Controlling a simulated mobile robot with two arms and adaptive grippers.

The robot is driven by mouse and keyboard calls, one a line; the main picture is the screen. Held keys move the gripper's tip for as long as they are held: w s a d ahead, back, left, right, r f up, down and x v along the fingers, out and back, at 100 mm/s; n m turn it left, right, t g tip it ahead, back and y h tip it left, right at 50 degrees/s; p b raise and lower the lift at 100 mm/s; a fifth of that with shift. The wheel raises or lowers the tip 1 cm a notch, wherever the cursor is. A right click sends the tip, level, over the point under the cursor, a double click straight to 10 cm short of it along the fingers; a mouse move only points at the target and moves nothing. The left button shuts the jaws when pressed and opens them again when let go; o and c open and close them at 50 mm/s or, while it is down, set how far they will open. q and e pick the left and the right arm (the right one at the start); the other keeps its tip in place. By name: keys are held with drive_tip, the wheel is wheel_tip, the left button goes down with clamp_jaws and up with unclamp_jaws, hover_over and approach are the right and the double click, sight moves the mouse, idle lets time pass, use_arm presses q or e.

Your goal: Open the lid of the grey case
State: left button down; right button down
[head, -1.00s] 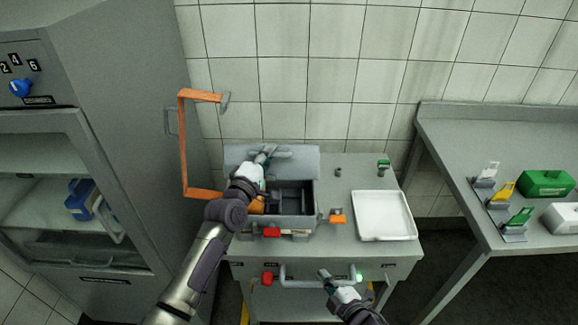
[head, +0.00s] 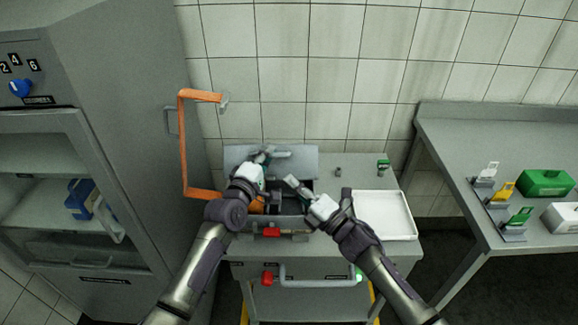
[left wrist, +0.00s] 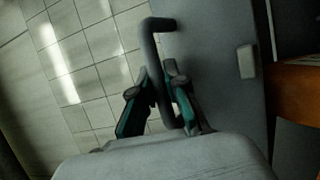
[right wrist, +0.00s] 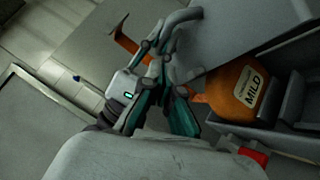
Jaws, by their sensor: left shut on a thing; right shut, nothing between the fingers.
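The grey case (head: 290,221) stands on the cart with its lid (head: 302,163) raised at the back. The lid also shows in the left wrist view (left wrist: 215,60). My left gripper (head: 266,156) is shut on the lid's grey bar handle (left wrist: 151,45). My right gripper (head: 291,182) is shut and empty, above the open case in the head view. An orange cheese wheel labelled MILD (right wrist: 240,92) lies in the case's left part; my left arm partly hides it in the head view. The case front has a red latch (head: 271,232).
A white tray (head: 407,233) lies right of the case, partly behind my right arm. An orange bracket (head: 184,140) stands at the left beside a grey cabinet (head: 130,130). A bench (head: 455,150) with green and white boxes is at the right.

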sight(282, 154)
use_arm(q)
drive_tip(key=shift+r, duration=0.1)
use_arm(e)
drive_tip(key=w, duration=0.1)
drive_tip(key=w+r, duration=0.1)
drive_tip(key=w, duration=0.1)
drive_tip(key=w+a, duration=0.1)
drive_tip(key=shift+w+r, duration=0.35)
use_arm(q)
drive_tip(key=shift+d, duration=0.1)
use_arm(e)
drive_tip(key=shift+w+r, duration=0.5)
drive_tip(key=shift+r, duration=0.05)
use_arm(q)
drive_tip(key=shift+d+f, duration=0.1)
drive_tip(key=shift+f, duration=0.15)
use_arm(e)
drive_tip(key=shift+w+d+r, duration=0.15)
drive_tip(key=shift+w, duration=0.2)
use_arm(q)
drive_tip(key=c, duration=1.2)
unclamp_jaws()
drive_tip(key=shift+s, duration=0.15)
drive_tip(key=shift+r, duration=0.1)
use_arm(e)
drive_tip(key=shift+s, duration=0.25)
